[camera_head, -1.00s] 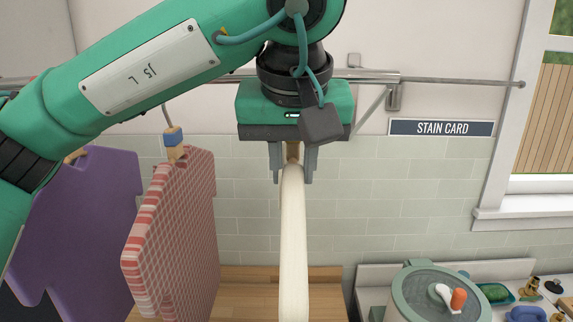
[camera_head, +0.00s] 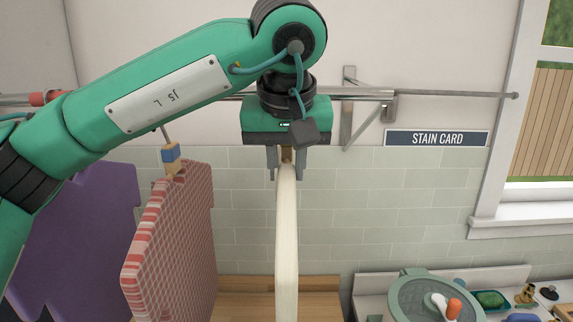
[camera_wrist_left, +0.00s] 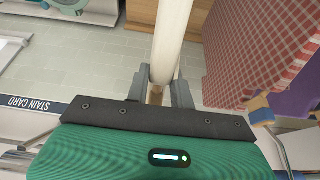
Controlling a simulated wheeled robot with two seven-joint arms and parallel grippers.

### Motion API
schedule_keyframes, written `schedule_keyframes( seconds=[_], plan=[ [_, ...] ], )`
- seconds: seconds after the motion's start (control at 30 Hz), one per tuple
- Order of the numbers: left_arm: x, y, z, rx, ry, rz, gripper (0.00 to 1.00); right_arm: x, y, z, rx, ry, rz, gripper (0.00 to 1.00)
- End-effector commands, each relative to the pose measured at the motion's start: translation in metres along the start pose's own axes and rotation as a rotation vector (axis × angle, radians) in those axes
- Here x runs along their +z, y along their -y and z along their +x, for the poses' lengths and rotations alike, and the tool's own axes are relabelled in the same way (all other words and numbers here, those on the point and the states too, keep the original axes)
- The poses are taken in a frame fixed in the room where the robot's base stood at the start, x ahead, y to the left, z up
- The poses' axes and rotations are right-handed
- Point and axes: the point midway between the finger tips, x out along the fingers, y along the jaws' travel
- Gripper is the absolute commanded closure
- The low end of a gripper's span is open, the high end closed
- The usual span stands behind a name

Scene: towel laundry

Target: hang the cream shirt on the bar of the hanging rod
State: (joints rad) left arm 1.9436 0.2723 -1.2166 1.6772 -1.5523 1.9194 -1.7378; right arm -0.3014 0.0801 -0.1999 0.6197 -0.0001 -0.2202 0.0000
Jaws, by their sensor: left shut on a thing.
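The cream shirt (camera_head: 287,240) hangs edge-on below my left gripper (camera_head: 287,168) in the head view. The gripper is shut on a small brown piece at the top of the shirt, likely its hanger. In the left wrist view the shirt (camera_wrist_left: 172,40) runs away from between the fingers (camera_wrist_left: 158,92). The hanging rod's bar (camera_head: 440,94) crosses behind my arm and gripper, whose body hides part of it. I cannot tell how far the shirt's top is from the bar. My right gripper is not in view.
A red checked shirt (camera_head: 175,240) hangs left of the cream shirt, and a purple one (camera_head: 85,240) farther left. A wall bracket (camera_head: 350,110) sits right of my gripper. A lidded pot (camera_head: 424,298) stands on the counter at lower right. The tiled wall right of the shirt is clear.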

Motion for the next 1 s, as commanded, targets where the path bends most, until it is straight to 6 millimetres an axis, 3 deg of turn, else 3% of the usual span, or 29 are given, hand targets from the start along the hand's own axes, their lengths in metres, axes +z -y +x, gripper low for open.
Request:
schedule_keyframes(
  seconds=[0.3,0.6,1.0],
  plan=[
    [-0.024,0.000,0.008,0.000,-0.001,-0.002,1.00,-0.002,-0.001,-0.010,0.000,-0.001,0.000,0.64],
    [-0.014,0.000,0.031,0.000,-0.001,-0.001,1.00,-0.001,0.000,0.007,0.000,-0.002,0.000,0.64],
    [-0.012,0.000,0.037,0.000,-0.002,-0.001,1.00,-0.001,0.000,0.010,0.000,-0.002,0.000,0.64]
  ],
)
